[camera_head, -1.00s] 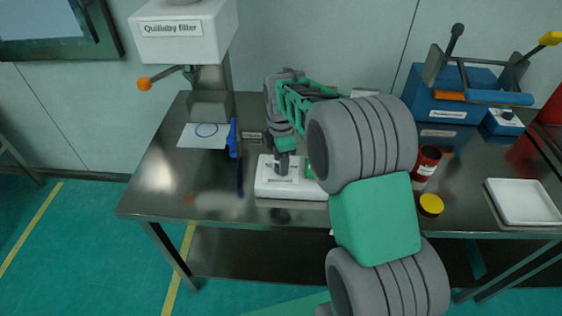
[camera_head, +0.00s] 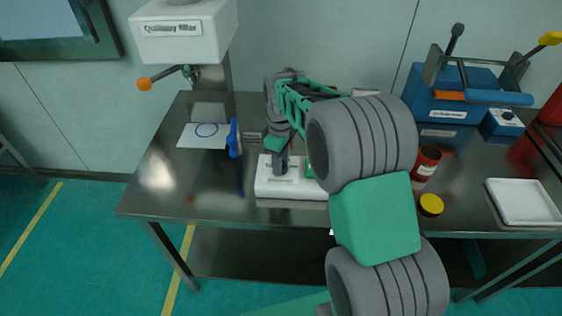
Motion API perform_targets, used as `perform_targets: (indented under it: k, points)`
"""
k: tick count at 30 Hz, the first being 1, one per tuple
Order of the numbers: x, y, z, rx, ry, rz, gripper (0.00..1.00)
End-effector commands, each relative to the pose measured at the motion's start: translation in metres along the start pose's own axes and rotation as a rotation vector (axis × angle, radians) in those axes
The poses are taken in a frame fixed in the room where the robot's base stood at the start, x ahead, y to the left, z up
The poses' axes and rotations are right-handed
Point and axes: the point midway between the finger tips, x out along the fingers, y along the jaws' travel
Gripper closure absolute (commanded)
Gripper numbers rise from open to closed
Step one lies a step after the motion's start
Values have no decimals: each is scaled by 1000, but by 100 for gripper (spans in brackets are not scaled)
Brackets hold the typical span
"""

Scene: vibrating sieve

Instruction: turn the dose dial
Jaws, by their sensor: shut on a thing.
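A low white box (camera_head: 310,190) with a pale plate on top sits at the table's front edge, partly behind my arm. My gripper (camera_head: 279,168) points down onto the left part of its top. The jaws are shut on a small part there, which I take to be the dose dial; the fingers hide it, so its shape and setting cannot be told. The fingers lean to the right toward their tips.
Right of my arm are a red can (camera_head: 425,162), yellow lid (camera_head: 431,205), white tray (camera_head: 522,202) and blue machine (camera_head: 452,103).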

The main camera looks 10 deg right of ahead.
Motion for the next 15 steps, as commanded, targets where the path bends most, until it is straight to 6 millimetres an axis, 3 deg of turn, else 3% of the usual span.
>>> perform_targets:
  k: [15]
  points:
    - [0,0,0,488,1,1,100]
